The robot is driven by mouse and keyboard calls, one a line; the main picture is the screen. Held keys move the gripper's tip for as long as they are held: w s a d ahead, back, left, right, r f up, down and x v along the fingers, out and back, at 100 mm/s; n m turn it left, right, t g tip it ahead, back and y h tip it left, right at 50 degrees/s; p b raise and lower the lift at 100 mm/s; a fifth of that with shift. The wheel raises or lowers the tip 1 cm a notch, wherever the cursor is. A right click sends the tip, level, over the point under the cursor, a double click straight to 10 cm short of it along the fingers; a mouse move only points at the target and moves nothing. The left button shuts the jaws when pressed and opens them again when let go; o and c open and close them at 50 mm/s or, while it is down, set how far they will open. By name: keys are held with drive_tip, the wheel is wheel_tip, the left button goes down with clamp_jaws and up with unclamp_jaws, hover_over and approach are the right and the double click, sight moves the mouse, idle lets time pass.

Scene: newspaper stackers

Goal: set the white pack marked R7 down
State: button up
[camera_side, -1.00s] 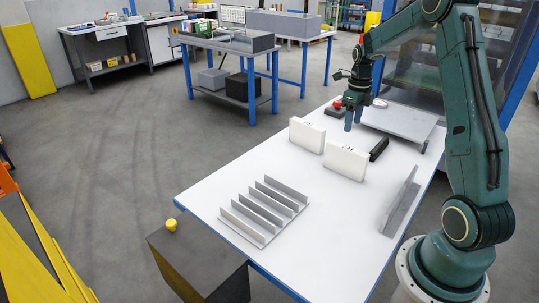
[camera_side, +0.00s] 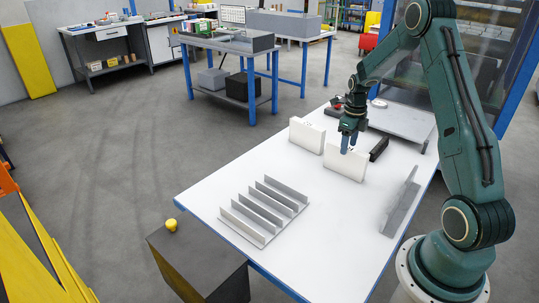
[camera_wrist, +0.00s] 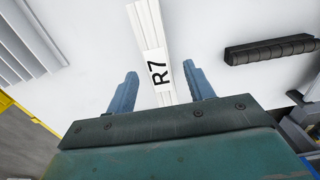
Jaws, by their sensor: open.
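The white pack marked R7 (camera_side: 345,164) stands upright on the white table. In the wrist view its top edge and R7 label (camera_wrist: 157,72) show between my fingers. My gripper (camera_side: 348,146) is open above the pack, with its fingertips close to the top edge. In the wrist view my gripper (camera_wrist: 163,82) has one finger on each side of the pack, with a gap on both sides. The side view does not clearly show whether the fingertips reach below the top edge.
A second white pack (camera_side: 307,135) stands to the left. A black ribbed bar (camera_side: 378,149) lies to the right of R7. A grey slotted rack (camera_side: 264,210) is at the front left, and a grey upright bracket (camera_side: 400,205) at the right. Table between them is clear.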

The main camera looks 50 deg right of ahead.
drive_tip(key=shift+f, duration=0.2)
drive_tip(key=shift+f, duration=2.5)
clamp_jaws()
drive_tip(key=shift+r, duration=0.2)
wheel_tip(320, 180, up, 20)
drive_tip(key=shift+f, duration=0.15)
